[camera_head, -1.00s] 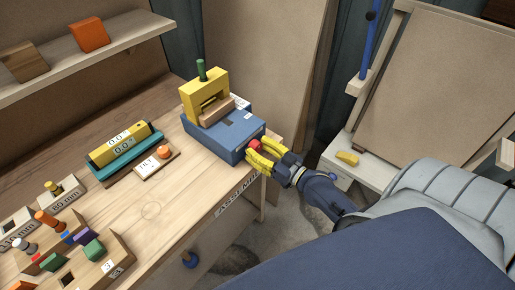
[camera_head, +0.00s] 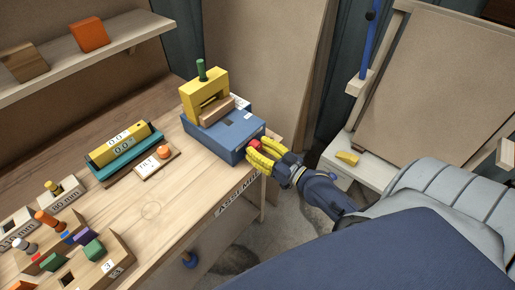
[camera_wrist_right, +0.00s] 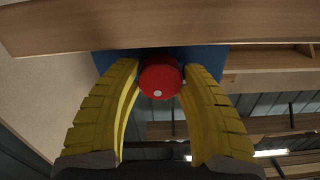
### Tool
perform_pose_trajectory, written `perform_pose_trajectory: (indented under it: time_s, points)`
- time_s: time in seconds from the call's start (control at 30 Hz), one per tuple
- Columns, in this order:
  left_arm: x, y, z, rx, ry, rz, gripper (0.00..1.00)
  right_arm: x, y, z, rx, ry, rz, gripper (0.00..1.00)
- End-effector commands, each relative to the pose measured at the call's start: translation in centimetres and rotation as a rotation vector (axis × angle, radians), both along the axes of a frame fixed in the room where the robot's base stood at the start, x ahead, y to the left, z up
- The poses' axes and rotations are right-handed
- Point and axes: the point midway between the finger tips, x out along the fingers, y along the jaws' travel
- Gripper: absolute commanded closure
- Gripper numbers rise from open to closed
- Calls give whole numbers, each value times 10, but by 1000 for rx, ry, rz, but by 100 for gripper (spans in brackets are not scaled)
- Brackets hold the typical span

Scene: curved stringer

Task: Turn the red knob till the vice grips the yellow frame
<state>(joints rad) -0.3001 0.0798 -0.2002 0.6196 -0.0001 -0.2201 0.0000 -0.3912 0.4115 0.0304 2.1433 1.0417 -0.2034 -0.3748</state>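The blue vice (camera_head: 222,137) sits at the bench's right end. The yellow frame (camera_head: 219,78) stands upright on it, with a green peg on top. A wooden block (camera_head: 217,111) lies against the frame's near side; whether they touch is unclear. The red knob (camera_head: 254,145) is on the vice's right side. My right gripper (camera_head: 252,152) reaches it from the right. In the right wrist view the red knob (camera_wrist_right: 160,77) with a white dot lies between the yellow fingertips, which close on both its sides. My left gripper is not in view.
A teal stand with a yellow readout bar (camera_head: 122,146) and a plaque with an orange button (camera_head: 164,152) are left of the vice. Blocks with coloured pegs (camera_head: 75,235) fill the bench's lower left. The bench's middle (camera_head: 170,200) is clear.

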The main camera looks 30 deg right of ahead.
Motion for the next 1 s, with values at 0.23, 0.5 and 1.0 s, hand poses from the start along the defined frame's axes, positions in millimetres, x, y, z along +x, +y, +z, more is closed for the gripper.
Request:
perform_pose_trajectory:
  time_s: [0.23,0.5,1.0]
  points:
    - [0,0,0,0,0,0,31,0,0,0,-1,1,0,36]
    - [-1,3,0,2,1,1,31,-2,0,-1,-2,3,0,36]
    - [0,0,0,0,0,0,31,-62,-18,-2,-4,6,4,36]
